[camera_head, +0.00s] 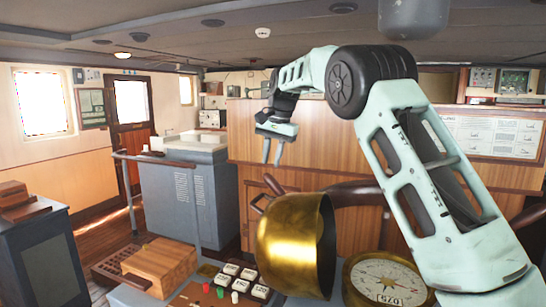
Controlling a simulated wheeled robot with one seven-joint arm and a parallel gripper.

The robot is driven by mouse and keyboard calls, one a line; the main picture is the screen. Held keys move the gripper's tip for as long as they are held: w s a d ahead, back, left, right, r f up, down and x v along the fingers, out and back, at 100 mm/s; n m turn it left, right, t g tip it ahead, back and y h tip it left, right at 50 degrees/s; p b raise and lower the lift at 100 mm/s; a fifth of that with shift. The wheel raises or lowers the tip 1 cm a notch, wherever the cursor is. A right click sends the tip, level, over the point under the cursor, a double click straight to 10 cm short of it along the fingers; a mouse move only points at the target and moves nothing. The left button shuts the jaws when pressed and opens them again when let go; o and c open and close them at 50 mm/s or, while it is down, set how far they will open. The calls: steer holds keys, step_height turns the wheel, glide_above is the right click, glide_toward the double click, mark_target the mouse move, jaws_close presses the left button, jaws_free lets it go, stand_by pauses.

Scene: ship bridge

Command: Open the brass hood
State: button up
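The brass hood (287,245) is a shiny gold dome in the lower middle of the head view. It is tipped on its side to the left of a brass-rimmed compass (388,283), its round rim facing right. The compass dial is uncovered and shows its card. Any hinge between the two is hidden. My gripper (273,158) is up and left of the hood, fingers pointing down with a gap between them. It is empty and apart from the hood.
A wooden ship's wheel (352,193) stands behind the hood and compass. A panel of coloured and white buttons (232,283) and a wooden box (160,262) lie to the left. A grey cabinet (178,205) stands further back. The air around my gripper is clear.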

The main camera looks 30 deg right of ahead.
step_height(320, 180, up, 2)
steer(key=shift+s+d+r, duration=0.1)
steer(key=shift+s, duration=0.05)
stand_by(0.5)
steer(key=s+a+f+n+g+b, duration=0.1)
steer(key=s+a+f+n+b, duration=0.4)
steer(key=s+a+f, duration=0.65)
steer(key=s+a+f+n+g+b, duration=0.1)
steer(key=s+a+f+n+b, duration=0.55)
steer(key=a, duration=0.75)
steer(key=s+f+n+b, duration=0.1)
steer(key=s+f+n, duration=0.1)
steer(key=s+f, duration=0.3)
steer(key=s+f+n+b, duration=0.1)
steer(key=s+f, duration=0.4)
steer(key=s, duration=0.7)
steer(key=s+f+n+b, duration=0.1)
steer(key=s+f+n, duration=0.3)
steer(key=s, duration=0.4)
steer(key=shift+s+a+f+h+b, duration=0.35)
steer(key=shift+a+f+h, duration=0.1)
steer(key=shift+f, duration=0.25)
steer(key=shift+d, duration=0.1)
